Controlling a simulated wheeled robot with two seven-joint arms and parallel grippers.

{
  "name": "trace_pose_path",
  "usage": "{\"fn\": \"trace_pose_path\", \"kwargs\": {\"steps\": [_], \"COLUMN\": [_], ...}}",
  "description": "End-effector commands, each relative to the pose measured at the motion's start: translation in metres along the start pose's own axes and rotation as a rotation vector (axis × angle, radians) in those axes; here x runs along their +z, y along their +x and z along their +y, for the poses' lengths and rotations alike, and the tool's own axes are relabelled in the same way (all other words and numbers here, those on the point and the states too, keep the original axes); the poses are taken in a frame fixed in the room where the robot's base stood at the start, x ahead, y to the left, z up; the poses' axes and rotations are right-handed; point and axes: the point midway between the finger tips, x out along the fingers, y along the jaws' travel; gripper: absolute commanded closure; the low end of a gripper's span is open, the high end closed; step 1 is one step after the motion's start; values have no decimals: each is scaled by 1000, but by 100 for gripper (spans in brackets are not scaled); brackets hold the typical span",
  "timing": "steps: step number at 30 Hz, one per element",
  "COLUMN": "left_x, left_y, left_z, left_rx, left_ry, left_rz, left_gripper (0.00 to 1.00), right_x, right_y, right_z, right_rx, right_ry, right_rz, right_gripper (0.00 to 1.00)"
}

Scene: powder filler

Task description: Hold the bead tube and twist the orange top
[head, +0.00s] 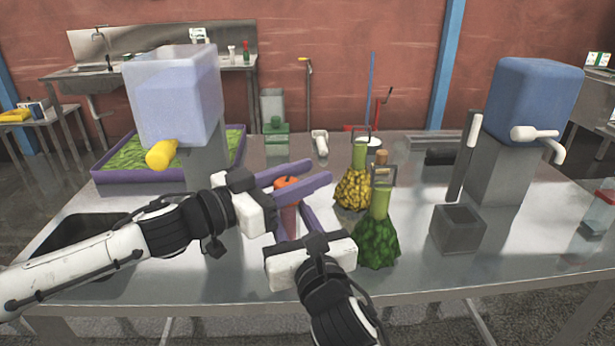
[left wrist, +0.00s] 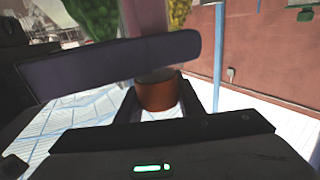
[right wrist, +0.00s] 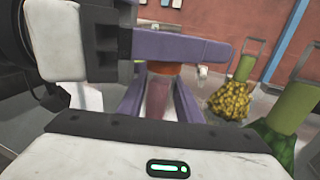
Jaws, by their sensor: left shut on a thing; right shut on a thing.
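The bead tube (head: 290,218) stands upright over the table, a translucent pinkish tube with an orange top (head: 287,182). My left gripper (head: 318,172) reaches in from the left, its purple fingers shut on the orange top, which also shows in the left wrist view (left wrist: 157,93). My right gripper (head: 292,208) comes from the front, below the left one, and is shut on the tube's body. The tube's body shows between its fingers in the right wrist view (right wrist: 158,98). The left gripper's finger crosses above and hides part of the top. The tube's lower end is hidden.
A green-filled flask (head: 377,240) and a yellow-filled flask (head: 354,188) stand just right of my grippers. A clear dispenser (head: 178,95) with a yellow spout is at left, a blue one (head: 530,95) at right. A grey box (head: 458,230) stands at right. The front-right tabletop is clear.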

Motion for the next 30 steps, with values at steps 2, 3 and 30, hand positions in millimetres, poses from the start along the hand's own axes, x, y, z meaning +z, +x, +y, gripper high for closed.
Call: {"fn": "trace_pose_path", "kwargs": {"steps": [2,3,30], "left_x": [1,1,0], "left_y": [1,1,-1], "left_z": [2,2,-5], "left_rx": [-37,-56,-154], "left_ry": [-5,-3,-2], "left_rz": [1,2,-3], "left_gripper": [88,88,47], "right_x": [0,0,0], "right_y": [0,0,0], "right_z": [2,2,2], "right_rx": [4,4,5], "right_ry": [2,2,0], "right_rz": [1,1,1], "right_gripper": [96,96,96]}}
